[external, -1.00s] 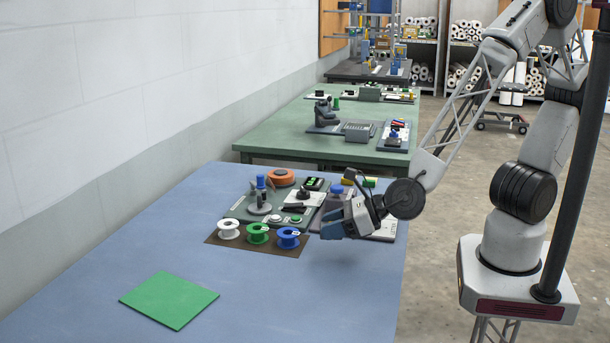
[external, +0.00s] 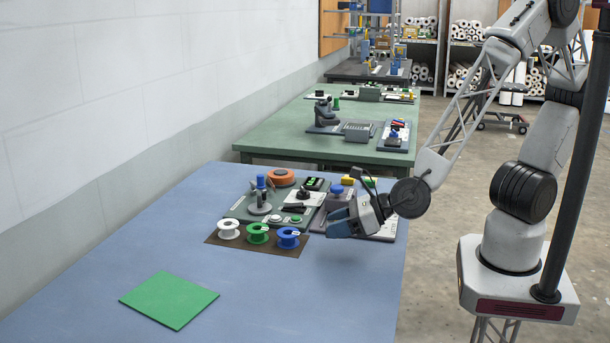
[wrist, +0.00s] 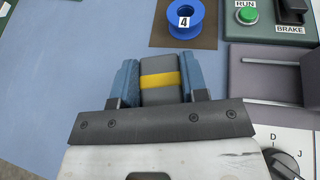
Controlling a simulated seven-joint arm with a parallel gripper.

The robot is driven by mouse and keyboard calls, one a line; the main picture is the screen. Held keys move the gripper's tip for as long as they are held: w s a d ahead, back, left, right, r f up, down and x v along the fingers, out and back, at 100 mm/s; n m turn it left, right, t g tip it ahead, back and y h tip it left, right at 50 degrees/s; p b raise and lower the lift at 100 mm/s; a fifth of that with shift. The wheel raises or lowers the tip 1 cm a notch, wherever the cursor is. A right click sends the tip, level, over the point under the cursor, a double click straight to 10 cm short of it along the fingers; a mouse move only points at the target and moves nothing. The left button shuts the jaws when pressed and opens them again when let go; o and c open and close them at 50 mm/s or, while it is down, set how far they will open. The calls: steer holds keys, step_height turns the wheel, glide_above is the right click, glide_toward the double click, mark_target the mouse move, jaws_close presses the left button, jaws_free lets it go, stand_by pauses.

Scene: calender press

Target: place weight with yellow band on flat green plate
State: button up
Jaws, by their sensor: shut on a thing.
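The grey weight with a yellow band (wrist: 160,80) is between the two blue fingers of my gripper (wrist: 159,84) in the wrist view. My gripper is shut on it. In the external view my gripper (external: 341,224) is at the right part of the blue table, just right of the blue spool, and hides the weight. The flat green plate (external: 169,300) lies bare on the table at the front left, well away from my gripper.
A white spool (external: 229,230), a green spool (external: 258,233) and a blue spool (external: 288,238) stand on a brown mat. Control panels with buttons and a knob lie behind them. The blue table (external: 290,300) is clear between the spools and the green plate.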

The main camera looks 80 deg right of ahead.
steer(key=shift+w+a+r, duration=0.1)
steer(key=shift+w+a, duration=0.05)
steer(key=shift+w+a+r, duration=0.25)
steer(key=shift+w+a, duration=0.3)
steer(key=w+a+h, duration=0.1)
steer(key=w+a, duration=0.3)
steer(key=w+a+m+h, duration=0.1)
steer(key=w+a, duration=0.4)
steer(key=w+a+m, duration=0.1)
steer(key=w+a, duration=0.4)
steer(key=shift+a+r+t+h, duration=0.2)
steer(key=shift+r+t+h, duration=0.1)
steer(key=shift+h, duration=0.1)
steer(key=shift+w+a+f, duration=0.2)
steer(key=shift+w+a, duration=0.35)
steer(key=shift+a, duration=0.2)
glide_above(168, 297)
steer(key=shift+f, duration=0.75)
stand_by(0.3)
